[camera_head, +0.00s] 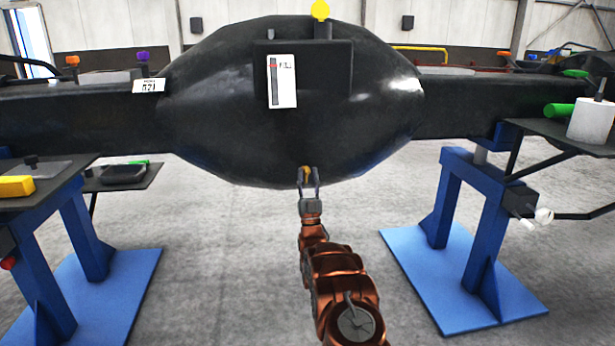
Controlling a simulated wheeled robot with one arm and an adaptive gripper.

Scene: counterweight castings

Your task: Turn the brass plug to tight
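The brass plug (306,174) is a small yellow-brown piece low on the front of the big black rounded casting (220,100). My gripper (309,173) is at the plug, its two fingers pointing up, one on each side of it. The fingers stand apart with the plug between them. The view is too small to tell whether they touch it. The fingers partly hide the plug, and its turn angle cannot be read.
A white gauge card (282,82) is on the casting above the plug. Blue stands (466,225) hold the beam on both sides. A left table (60,192) holds a yellow block (16,186). A right shelf (550,130) holds a white cylinder (591,121). The floor between the stands is clear.

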